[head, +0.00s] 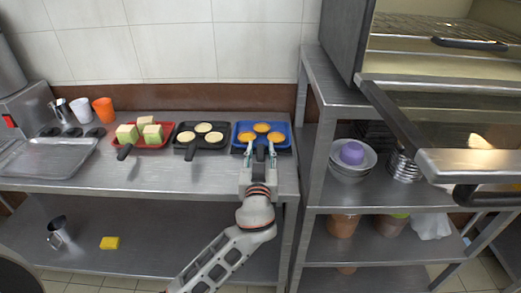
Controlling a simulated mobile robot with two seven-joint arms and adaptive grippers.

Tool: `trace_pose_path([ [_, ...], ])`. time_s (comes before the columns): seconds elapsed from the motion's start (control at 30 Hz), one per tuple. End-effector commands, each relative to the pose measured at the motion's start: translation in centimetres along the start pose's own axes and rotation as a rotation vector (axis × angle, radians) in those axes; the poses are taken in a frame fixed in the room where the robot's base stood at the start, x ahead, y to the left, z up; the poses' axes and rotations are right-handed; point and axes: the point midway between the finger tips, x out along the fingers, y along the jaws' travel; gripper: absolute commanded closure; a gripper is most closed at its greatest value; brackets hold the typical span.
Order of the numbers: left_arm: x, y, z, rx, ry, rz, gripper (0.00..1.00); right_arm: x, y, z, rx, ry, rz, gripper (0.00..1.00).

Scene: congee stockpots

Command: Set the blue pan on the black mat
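The blue pan (284,133) is at the right end of the steel table's top, with several round yellow pieces in it. A dark edge (285,152) shows along its front; I cannot tell whether this is the black mat or part of the pan. My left gripper (260,149) reaches in from the front, over the near side of the pan. Its two fingers are spread apart, one on each side of the handle area, which they partly hide. I cannot tell whether they touch the pan. My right gripper is not in view.
A black pan (188,148) with pale rounds is left of the blue pan, then a red pan (167,133) with green-sided blocks. Cups (104,109) and a metal tray (45,158) are farther left. A steel shelf rack (318,150) stands close on the right. The front tabletop is mostly clear.

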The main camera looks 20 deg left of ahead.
Motion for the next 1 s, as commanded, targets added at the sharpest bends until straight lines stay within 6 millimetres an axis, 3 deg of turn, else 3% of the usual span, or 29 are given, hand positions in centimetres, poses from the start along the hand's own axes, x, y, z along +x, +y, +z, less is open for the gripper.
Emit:
trace_pose_path([
  [0.33, -1.0, 0.1, 0.0, -0.003, 0.001, 0.001, 0.67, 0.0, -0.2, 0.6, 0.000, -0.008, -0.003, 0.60],
  [0.8, -9.8, 0.0, 0.1, -0.003, -0.001, 0.000, 0.67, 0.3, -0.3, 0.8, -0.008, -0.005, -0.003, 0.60],
  [1.0, -11.7, 0.0, 0.0, -0.001, 0.002, 0.000, 0.67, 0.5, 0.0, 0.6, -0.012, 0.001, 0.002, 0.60],
])
